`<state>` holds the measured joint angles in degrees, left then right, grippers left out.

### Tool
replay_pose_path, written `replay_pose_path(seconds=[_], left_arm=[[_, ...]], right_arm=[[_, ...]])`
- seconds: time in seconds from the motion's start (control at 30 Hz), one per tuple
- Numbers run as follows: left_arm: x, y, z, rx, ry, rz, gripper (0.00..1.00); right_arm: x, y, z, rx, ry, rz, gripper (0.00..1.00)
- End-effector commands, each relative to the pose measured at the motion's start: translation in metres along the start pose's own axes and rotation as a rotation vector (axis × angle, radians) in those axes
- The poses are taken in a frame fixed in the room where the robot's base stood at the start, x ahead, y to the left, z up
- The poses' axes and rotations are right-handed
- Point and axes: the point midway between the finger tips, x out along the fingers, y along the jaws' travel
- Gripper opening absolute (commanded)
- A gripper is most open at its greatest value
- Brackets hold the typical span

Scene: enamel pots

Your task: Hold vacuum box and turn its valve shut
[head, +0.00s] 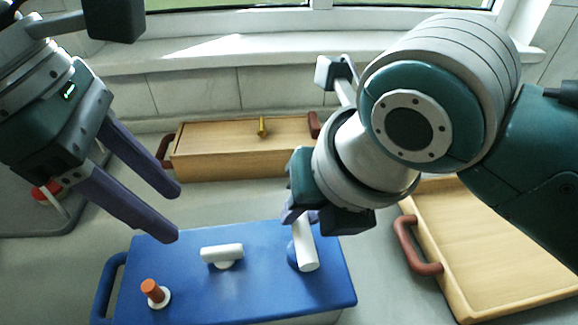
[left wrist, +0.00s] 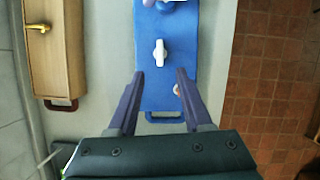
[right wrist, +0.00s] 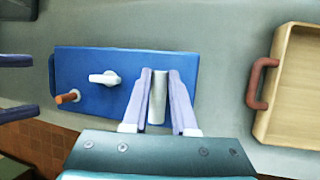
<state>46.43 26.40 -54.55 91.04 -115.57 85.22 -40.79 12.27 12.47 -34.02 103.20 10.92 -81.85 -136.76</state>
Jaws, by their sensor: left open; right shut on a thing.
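The blue vacuum box (head: 250,292) lies on the grey counter. A white bar-shaped knob on a round base, apparently the valve (head: 222,253), sits mid-lid; in the left wrist view the valve (left wrist: 160,52) lies beyond my fingers. An orange-tipped peg (head: 152,290) stands near the box's left end. A white cylinder (head: 305,252) rises at its right end. My right gripper (right wrist: 160,72) is shut on this white cylinder (right wrist: 157,100), with a finger on each side. My left gripper (head: 173,215) is open and empty, above the box's back left part, apart from the valve.
A wooden box (head: 230,160) with a brass knob and red-brown handles stands behind, near the tiled wall. A wooden tray (head: 500,250) with a red-brown handle lies to the right. A grey panel with a red knob (head: 46,192) is at the left. Bare counter separates them.

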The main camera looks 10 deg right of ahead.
Motion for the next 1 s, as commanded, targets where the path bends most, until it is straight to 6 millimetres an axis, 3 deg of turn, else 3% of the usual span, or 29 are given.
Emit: replay_pose_path(seconds=[0.27, 0.3, 0.47, 0.57, 0.77, 1.0], left_arm=[[0.000, 0.000, 0.000, 0.000, 0.000, 0.000, 0.50], [-0.001, 0.000, 0.000, 0.001, -0.001, 0.000, 0.46], [-0.020, 0.005, -0.004, 0.055, -0.035, -0.022, 0.45], [-0.020, 0.004, -0.003, 0.069, -0.044, -0.031, 0.45], [0.008, 0.002, -0.002, 0.067, -0.044, -0.033, 0.45], [0.060, 0.001, 0.001, 0.065, -0.044, -0.033, 0.45]], right_arm=[[0.000, 0.000, 0.000, 0.000, 0.000, 0.000, 0.00], [0.000, 0.000, 0.000, 0.000, 0.000, 0.000, 0.00], [0.000, 0.000, 0.000, 0.000, 0.000, 0.000, 0.00], [0.000, 0.000, 0.000, 0.000, 0.000, 0.000, 0.00], [0.000, 0.000, 0.000, 0.000, 0.000, 0.000, 0.00], [0.000, 0.000, 0.000, 0.000, 0.000, 0.000, 0.00]])
